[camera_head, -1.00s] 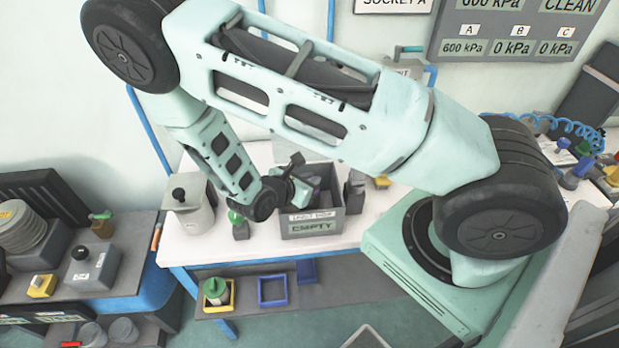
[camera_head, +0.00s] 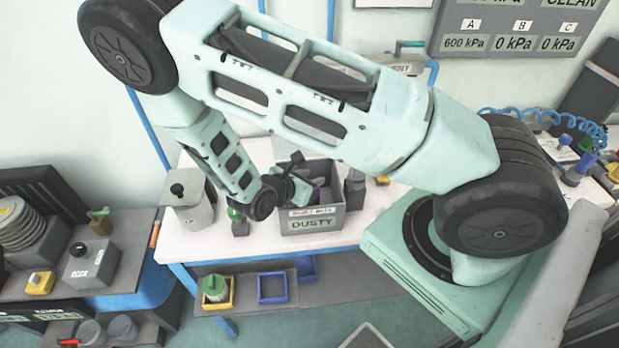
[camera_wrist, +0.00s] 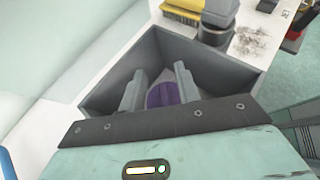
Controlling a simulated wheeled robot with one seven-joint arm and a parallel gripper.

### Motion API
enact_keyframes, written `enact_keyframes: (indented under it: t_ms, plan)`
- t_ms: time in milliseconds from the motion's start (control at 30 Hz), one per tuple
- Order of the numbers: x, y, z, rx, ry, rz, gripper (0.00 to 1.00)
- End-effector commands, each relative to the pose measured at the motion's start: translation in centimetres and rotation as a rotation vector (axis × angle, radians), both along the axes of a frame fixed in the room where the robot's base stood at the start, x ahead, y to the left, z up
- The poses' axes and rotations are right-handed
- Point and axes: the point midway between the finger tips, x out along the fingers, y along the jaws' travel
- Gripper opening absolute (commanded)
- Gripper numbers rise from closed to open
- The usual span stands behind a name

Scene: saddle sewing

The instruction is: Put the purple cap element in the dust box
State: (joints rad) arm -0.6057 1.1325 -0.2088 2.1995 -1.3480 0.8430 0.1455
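The dust box is a grey open-topped box (camera_head: 346,212) on the white bench, with a front label reading "DUSTY". Its grey walls also fill the middle of the wrist view (camera_wrist: 222,62). The purple cap element (camera_wrist: 162,95) shows inside the box, between my two fingers in the picture. My gripper (camera_wrist: 158,78) points down into the box with its fingers spread apart. The cap appears below the fingers, with no clear grip on it. In the head view my gripper (camera_head: 297,186) is over the box's left part, and my arm hides some of it.
A grey lidded canister (camera_head: 190,205) and a small green-topped item (camera_head: 237,222) stand left of the box. The bench front is mostly clear. A lower shelf holds a blue frame (camera_head: 272,288).

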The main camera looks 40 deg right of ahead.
Motion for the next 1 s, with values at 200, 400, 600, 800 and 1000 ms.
enact_keyframes:
  t_ms: [200,400,600,800,1000]
  plan:
    - [0.0,0.0,1.7,0.000,0.000,-0.001,0.32]
    - [-0.6,3.8,2.8,0.005,-0.005,0.003,0.32]
    - [-1.3,7.5,4.9,0.004,-0.004,0.003,0.32]
    - [-1.8,9.7,6.4,0.001,-0.002,0.001,0.32]
    - [-2.9,10.8,7.6,0.058,-0.013,-0.054,0.32]
